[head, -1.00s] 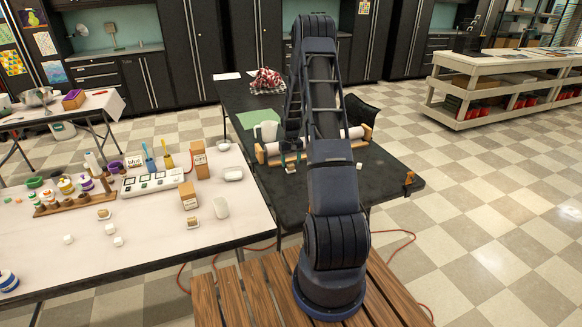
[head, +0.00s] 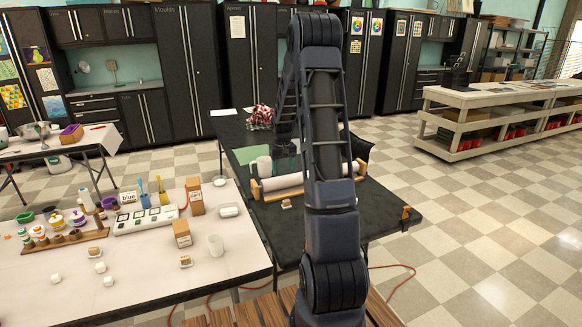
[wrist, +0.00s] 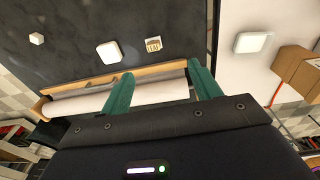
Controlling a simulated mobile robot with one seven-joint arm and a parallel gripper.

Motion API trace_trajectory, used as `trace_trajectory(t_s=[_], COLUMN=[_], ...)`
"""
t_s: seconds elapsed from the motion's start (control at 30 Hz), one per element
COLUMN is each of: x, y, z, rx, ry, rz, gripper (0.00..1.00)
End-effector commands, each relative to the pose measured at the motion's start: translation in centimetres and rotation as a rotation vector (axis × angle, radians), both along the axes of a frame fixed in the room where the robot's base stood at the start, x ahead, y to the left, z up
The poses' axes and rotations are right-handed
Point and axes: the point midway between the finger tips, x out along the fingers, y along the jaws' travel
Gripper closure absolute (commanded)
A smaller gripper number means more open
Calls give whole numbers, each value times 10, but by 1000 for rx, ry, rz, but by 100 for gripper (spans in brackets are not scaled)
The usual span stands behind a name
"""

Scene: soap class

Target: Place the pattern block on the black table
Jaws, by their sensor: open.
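The pattern block, a small beige block with a patterned top, shows in the wrist view (wrist: 153,44) on the black table (wrist: 75,40). In the head view a small beige block (head: 286,204) lies on the black table (head: 380,215), in front of the white paper roll. My gripper (wrist: 158,72) has two teal fingers spread apart with nothing between them. In the head view my gripper (head: 285,149) is above the table, clear of the block and partly hidden by my arm.
A white rounded piece (wrist: 109,53) and a small white cube (wrist: 37,38) lie near the block. The paper roll (head: 285,182) sits in a wooden holder. The white table (head: 130,290) at left carries boxes, cups, jars and similar small blocks.

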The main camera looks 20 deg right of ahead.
Motion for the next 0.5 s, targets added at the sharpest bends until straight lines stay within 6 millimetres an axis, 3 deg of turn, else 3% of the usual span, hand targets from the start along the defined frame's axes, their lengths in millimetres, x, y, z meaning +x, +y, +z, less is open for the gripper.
trace_trajectory(t_s=[0.03,0.2,0.5], x=[-9,-40,-106], y=[7,25,55], z=[19,67,139], rx=[-4,-14,-24], ry=[-14,-47,-106], rz=[3,2,3], gripper=[37,37,37])
